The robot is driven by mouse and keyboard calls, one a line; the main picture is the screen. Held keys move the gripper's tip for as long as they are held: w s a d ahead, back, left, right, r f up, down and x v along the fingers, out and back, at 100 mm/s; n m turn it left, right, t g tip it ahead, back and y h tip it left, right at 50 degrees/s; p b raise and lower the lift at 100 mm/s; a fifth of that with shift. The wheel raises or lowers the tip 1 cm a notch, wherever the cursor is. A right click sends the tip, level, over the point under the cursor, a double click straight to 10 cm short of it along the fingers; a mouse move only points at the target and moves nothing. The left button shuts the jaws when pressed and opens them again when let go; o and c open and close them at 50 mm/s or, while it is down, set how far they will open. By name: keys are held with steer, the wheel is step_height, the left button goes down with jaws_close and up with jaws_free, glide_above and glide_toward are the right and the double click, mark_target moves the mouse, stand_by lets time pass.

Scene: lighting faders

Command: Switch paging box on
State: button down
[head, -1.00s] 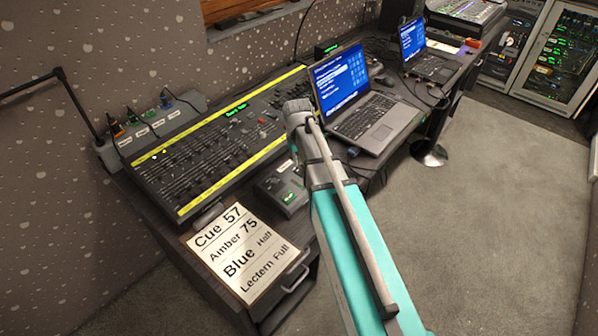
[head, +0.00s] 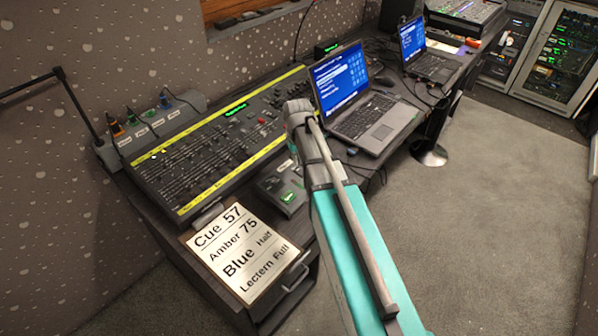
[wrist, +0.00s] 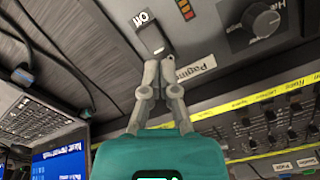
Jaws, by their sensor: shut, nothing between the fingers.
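The paging box shows in the wrist view as a dark grey panel (wrist: 205,38) with a white "Paging" label (wrist: 196,69). A small switch (wrist: 158,48) sits beside a tilted white label (wrist: 143,19) that seems to read "Off". My gripper (wrist: 160,62) is shut and empty, its fingertips right by the switch. I cannot tell whether they touch it. In the head view the box (head: 274,187) stands in front of the fader desk, partly behind my arm. My gripper is hidden there.
The fader desk (head: 185,165) with yellow strips lies behind the box. A laptop (head: 375,122) stands close on the right, with cables near it. A cue sheet (head: 240,250) lies at the front left. A knob (wrist: 262,20) and level lights (wrist: 184,9) are on the box.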

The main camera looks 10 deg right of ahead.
mark_target(298, 170)
steer(key=shift+f+b, duration=1.25)
steer(key=shift+f, duration=0.05)
stand_by(1.1)
steer(key=shift+r, duration=0.15)
steer(key=shift+r+p, duration=3.4)
steer(key=shift+p, duration=0.15)
steer(key=s+r+m+p, duration=0.1)
steer(key=s+r+p, duration=0.1)
steer(key=s, duration=1.4)
steer(key=shift+a, duration=0.25)
steer(key=shift+r, duration=0.1)
